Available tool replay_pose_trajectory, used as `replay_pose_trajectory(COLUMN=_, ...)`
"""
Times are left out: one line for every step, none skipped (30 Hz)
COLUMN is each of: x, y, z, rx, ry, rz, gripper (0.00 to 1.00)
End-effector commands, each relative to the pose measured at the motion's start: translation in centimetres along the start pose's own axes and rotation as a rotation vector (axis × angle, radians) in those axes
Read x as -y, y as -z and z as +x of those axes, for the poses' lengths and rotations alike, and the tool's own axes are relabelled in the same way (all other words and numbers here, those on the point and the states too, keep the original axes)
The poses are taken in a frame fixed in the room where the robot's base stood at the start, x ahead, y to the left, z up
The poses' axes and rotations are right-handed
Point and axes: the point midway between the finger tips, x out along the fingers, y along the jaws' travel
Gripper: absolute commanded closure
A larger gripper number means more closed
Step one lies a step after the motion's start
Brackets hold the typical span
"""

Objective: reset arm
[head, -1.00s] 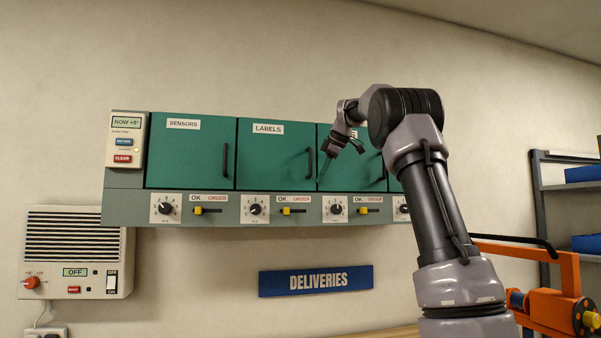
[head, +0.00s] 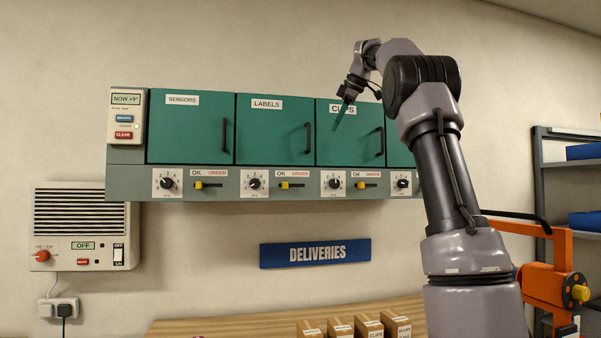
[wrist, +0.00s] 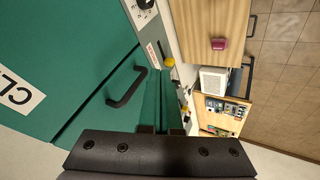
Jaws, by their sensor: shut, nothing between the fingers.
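My gripper (head: 342,112) is raised in front of the green cabinet door labelled "CLIPS" (head: 361,146) in the head view. Its slim green fingers point down and to the left and are shut with nothing between them. My arm rises on the right and bends over at the top. I cannot tell the exact gap between the fingertips and the door.
Two more doors, "SENSORS" (head: 190,130) and "LABELS" (head: 268,135), are shut. A strip of dials and yellow sliders (head: 285,185) runs below. A wooden table (head: 230,323) holds several small boxes (head: 368,326). An orange frame (head: 545,283) and a shelf (head: 567,190) stand right.

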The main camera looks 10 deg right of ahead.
Motion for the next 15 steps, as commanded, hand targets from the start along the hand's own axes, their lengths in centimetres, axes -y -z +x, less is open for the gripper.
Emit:
replay_pose_trajectory(x=0.0, y=0.0, z=-0.1, rx=0.000, ry=0.000, rz=0.002, gripper=1.00)
replay_pose_trajectory(x=0.1, y=0.0, z=-0.1, rx=0.000, ry=0.000, rz=0.005, gripper=1.00)
replay_pose_trajectory(x=0.4, y=0.1, z=-0.2, rx=0.001, ry=0.000, rz=0.016, gripper=1.00)
replay_pose_trajectory(x=0.7, y=0.1, z=-0.3, rx=0.001, ry=-0.001, rz=0.031, gripper=1.00)
replay_pose_trajectory(x=1.1, y=0.2, z=-0.4, rx=0.002, ry=0.000, rz=0.052, gripper=1.00)
replay_pose_trajectory(x=1.9, y=0.2, z=-0.6, rx=0.004, ry=-0.002, rz=0.090, gripper=1.00)
replay_pose_trajectory(x=2.6, y=0.2, z=-0.8, rx=0.006, ry=-0.002, rz=0.125, gripper=1.00)
replay_pose_trajectory(x=3.5, y=0.2, z=-0.9, rx=0.009, ry=-0.003, rz=0.167, gripper=1.00)
replay_pose_trajectory(x=5.0, y=0.1, z=-1.1, rx=0.013, ry=-0.004, rz=0.231, gripper=1.00)
replay_pose_trajectory(x=6.2, y=0.1, z=-1.2, rx=0.016, ry=-0.006, rz=0.282, gripper=1.00)
replay_pose_trajectory(x=7.5, y=0.0, z=-1.2, rx=0.018, ry=-0.008, rz=0.336, gripper=1.00)
replay_pose_trajectory(x=9.2, y=-0.2, z=-1.2, rx=0.021, ry=-0.012, rz=0.408, gripper=1.00)
replay_pose_trajectory(x=10.6, y=-0.4, z=-1.2, rx=0.024, ry=-0.016, rz=0.463, gripper=1.00)
replay_pose_trajectory(x=12.0, y=-0.7, z=-1.1, rx=0.026, ry=-0.019, rz=0.517, gripper=1.00)
replay_pose_trajectory(x=14.0, y=-1.0, z=-1.0, rx=0.028, ry=-0.022, rz=0.589, gripper=1.00)
